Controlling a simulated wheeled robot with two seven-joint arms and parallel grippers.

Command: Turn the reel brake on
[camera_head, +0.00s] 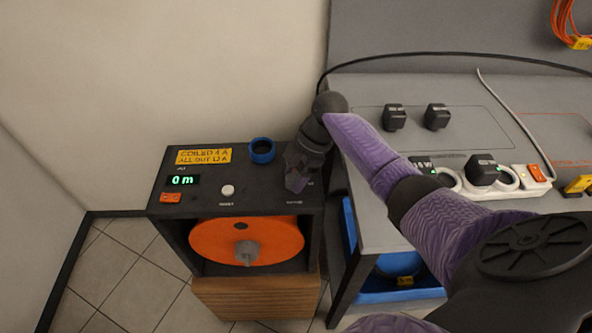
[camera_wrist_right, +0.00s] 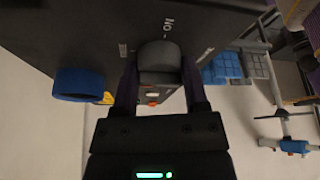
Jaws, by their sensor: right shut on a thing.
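The dark reel box (camera_head: 262,202) stands on a wooden base at left of the bench, with an orange reel (camera_head: 215,240) in its open front. My right gripper (camera_head: 298,180) reaches down to the right end of the box top. In the right wrist view my gripper (camera_wrist_right: 158,85) has its two fingers on either side of a dark rounded knob (camera_wrist_right: 158,58) on the dark panel and is shut on it. White lettering shows beside the knob. In the head view the gripper hides the knob. My left gripper is not in view.
The box top also bears a green display reading 0 m (camera_head: 183,180), a white reset button (camera_head: 227,190), a red switch (camera_head: 171,197) and a blue ring (camera_head: 262,150). The grey bench (camera_head: 375,165) with plugs and a power strip (camera_head: 505,190) stands close on the right.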

